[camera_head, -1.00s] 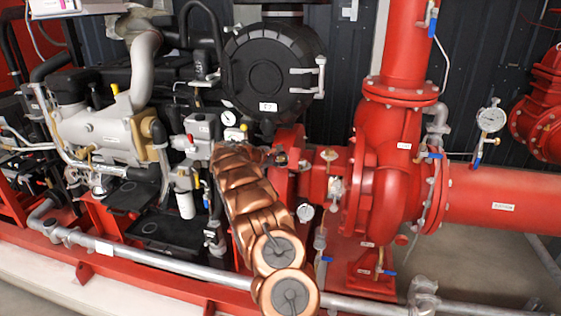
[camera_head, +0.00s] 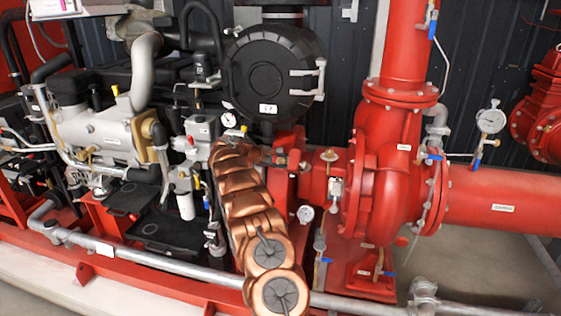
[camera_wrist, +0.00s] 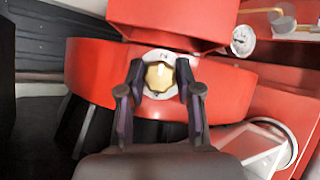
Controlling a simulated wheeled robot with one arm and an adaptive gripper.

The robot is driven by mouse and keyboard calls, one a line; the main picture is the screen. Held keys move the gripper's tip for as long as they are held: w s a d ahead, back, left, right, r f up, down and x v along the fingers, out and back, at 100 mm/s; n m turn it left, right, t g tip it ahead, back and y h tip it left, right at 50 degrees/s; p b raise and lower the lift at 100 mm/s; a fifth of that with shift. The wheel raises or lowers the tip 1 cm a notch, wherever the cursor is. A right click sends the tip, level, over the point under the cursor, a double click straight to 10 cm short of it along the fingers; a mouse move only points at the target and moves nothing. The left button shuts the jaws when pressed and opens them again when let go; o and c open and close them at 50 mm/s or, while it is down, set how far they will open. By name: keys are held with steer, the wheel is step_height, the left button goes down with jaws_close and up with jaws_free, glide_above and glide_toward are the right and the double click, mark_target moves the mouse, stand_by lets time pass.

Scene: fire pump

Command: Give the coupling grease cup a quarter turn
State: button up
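The grease cup shows in the wrist view as a brass, lobed knob (camera_wrist: 159,77) on a pale round plate, set in the front of a red housing (camera_wrist: 90,75). My gripper (camera_wrist: 160,72) is in front of it, with one dark finger on the left of the knob and one on the right. The fingers are apart, and slim strips of the pale plate show between them and the knob. Contact is not visible. In the head view my gripper (camera_head: 279,159) is at the red coupling housing (camera_head: 291,143), and the cup cannot be made out there.
A pressure gauge (camera_wrist: 243,41) is right of the knob in the wrist view. The red pump (camera_head: 385,190) is farther right, the engine (camera_head: 100,130) left.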

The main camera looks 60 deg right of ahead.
steer(key=o, duration=0.4)
steer(key=v, duration=1.2)
stand_by(0.6)
